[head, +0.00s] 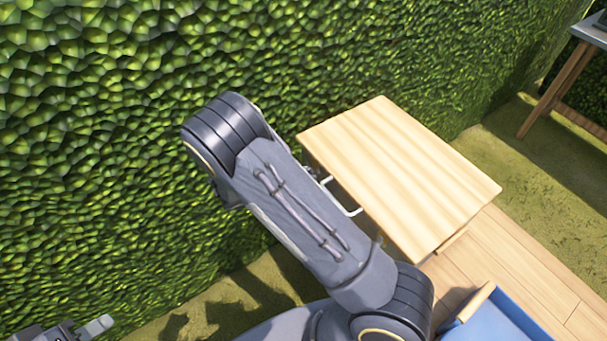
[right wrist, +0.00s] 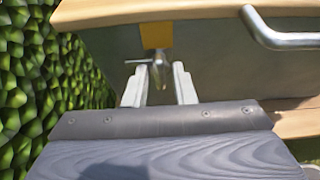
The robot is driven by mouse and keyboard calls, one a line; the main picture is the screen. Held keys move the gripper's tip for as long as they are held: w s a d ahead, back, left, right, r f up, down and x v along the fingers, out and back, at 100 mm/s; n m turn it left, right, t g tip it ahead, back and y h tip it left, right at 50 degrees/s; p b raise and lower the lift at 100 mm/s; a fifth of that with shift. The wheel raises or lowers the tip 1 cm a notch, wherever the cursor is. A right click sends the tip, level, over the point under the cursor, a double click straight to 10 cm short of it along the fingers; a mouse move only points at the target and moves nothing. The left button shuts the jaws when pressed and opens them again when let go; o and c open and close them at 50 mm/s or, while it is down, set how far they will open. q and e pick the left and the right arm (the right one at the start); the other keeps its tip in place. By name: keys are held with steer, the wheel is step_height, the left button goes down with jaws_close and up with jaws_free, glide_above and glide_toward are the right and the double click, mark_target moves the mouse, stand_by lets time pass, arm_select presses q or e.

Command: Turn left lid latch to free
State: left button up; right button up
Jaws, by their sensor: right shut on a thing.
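The wooden-lidded box (head: 400,175) stands beside the hedge in the head view. In the right wrist view, the lid's edge (right wrist: 120,12) runs across the top. A small metal latch (right wrist: 159,64) with a crossbar sits below a yellow plate (right wrist: 156,36) on the box's front wall. My right gripper (right wrist: 160,77) is shut on the latch, one finger on each side of it. In the head view my right arm hides that gripper and the latch. My left gripper (head: 84,329) is at the bottom left, away from the box and partly cut off by the frame.
A metal bar handle (right wrist: 275,38) stands out from the box to the right of the latch. The green hedge (right wrist: 20,90) is close on the left. A blue thing with a wooden edge (head: 495,318) is at the bottom right, and a table (head: 570,75) stands far right.

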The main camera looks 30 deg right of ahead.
steer(key=o, duration=0.9)
steer(key=shift+o, duration=0.2)
steer(key=v, duration=0.7)
steer(key=shift+a, duration=0.35)
steer(key=shift+r, duration=0.2)
steer(key=s+r+m+t+y+p, duration=0.2)
steer(key=s+r+m+t+y, duration=0.2)
steer(key=s+r+m+y, duration=1.3)
steer(key=s+r+m, duration=0.1)
steer(key=s+m, duration=0.2)
steer(key=s, duration=0.2)
steer(key=shift+r+m+t, duration=0.25)
steer(key=shift+m+t, duration=0.05)
steer(key=shift+m, duration=0.1)
